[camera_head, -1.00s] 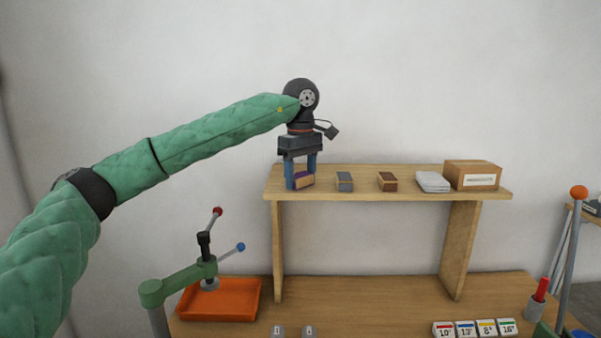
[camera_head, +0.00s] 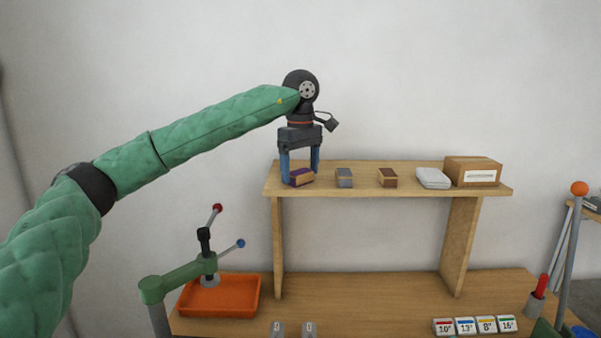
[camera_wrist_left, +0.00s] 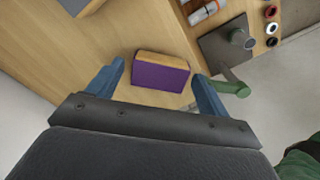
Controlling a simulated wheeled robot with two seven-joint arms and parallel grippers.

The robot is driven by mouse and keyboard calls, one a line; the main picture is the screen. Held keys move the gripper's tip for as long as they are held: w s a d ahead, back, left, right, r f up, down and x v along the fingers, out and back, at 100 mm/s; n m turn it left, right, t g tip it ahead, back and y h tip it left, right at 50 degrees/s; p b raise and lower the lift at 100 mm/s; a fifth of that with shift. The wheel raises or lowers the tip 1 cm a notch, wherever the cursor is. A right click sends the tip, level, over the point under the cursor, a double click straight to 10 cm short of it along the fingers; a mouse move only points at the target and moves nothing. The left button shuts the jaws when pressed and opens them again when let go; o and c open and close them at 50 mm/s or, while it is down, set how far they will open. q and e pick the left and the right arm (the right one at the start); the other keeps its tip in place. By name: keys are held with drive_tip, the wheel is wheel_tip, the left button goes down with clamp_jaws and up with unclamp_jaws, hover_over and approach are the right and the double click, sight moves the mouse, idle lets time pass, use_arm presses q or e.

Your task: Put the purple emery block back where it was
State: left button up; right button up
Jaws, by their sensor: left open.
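The purple emery block (camera_head: 301,177) lies at the left end of the wooden shelf (camera_head: 350,192), tilted at an angle to the shelf edge. In the left wrist view the emery block (camera_wrist_left: 160,76) shows a purple face and a tan side. My left gripper (camera_head: 301,176) is open, pointing down, with its blue fingers around the block. In the left wrist view the fingers of my left gripper (camera_wrist_left: 157,85) stand apart on either side of the block, with gaps visible. My right gripper is not in view.
On the shelf to the right are a grey block (camera_head: 344,178), a brown block (camera_head: 387,178), a folded white cloth (camera_head: 433,178) and a cardboard box (camera_head: 473,172). Below stand an orange tray (camera_head: 220,296) and a green clamp arm (camera_head: 180,283).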

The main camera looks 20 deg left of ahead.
sight(301, 172)
use_arm(q)
wheel_tip(301, 172, up, 11)
drive_tip(key=b, duration=0.2)
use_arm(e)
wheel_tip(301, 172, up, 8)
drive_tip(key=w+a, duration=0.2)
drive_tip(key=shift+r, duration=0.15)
